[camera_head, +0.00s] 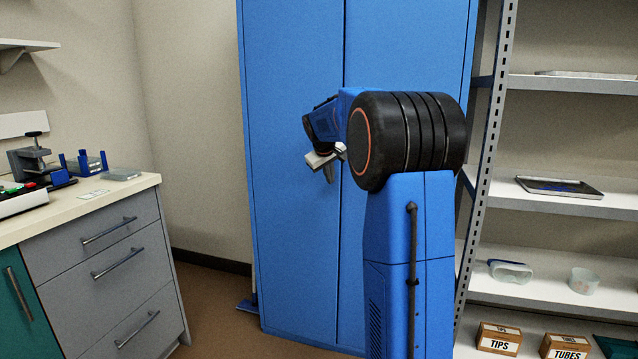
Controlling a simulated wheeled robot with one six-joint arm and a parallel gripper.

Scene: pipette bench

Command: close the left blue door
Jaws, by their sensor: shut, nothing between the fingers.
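The left blue door (290,230) is the left leaf of a tall blue cabinet in the middle of the view. It looks about flush with the right blue door (410,45), with only a narrow dark seam between them. My gripper (328,172) is shut and empty, in front of the left door close to the seam. I cannot tell whether its fingertips touch the door. No door handle shows clearly.
A grey drawer unit with a pale worktop (140,185) stands at the left, with small lab items on it. A metal shelf rack (580,205) stands close at the right, holding a tablet-like tray (558,187) and boxes.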

